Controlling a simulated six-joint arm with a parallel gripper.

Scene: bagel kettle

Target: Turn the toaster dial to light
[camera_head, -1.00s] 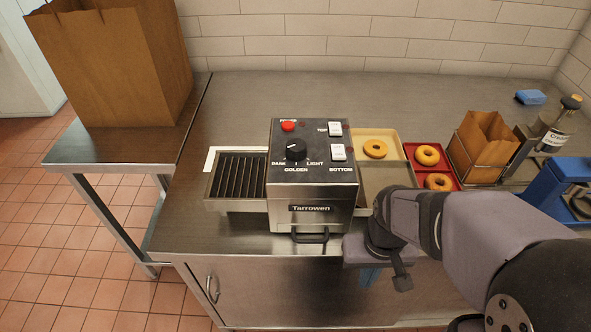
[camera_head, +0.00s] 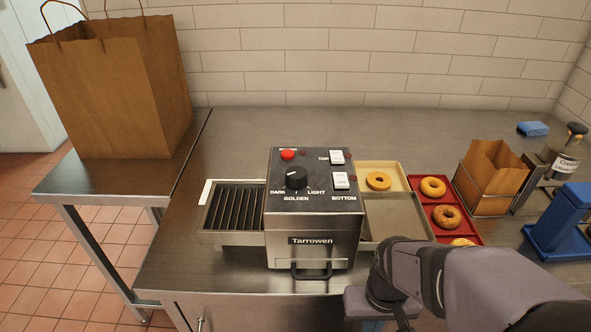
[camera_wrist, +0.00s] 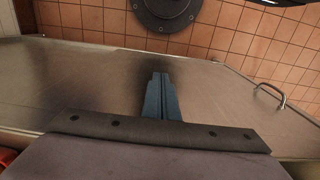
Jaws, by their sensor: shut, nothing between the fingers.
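The steel toaster (camera_head: 312,243) stands on the counter, with a sloped black control panel on top. Its black dial (camera_head: 296,178) sits between the labels DARK at left and LIGHT at right, with GOLDEN below. A small pale mark shows on the knob, but its exact heading is too small to tell. My gripper (camera_head: 370,326) is at the bottom of the head view, in front of the toaster and to its right, well apart from the dial. In the wrist view its blue fingers (camera_wrist: 160,78) are together and empty, over the counter's front edge.
A red button (camera_head: 288,154) and white TOP and BOTTOM switches (camera_head: 341,180) share the panel. Bagel trays (camera_head: 405,224) stand at the right, with a paper bag (camera_head: 490,168) in a rack beyond. A large bag (camera_head: 110,85) stands on the left table.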

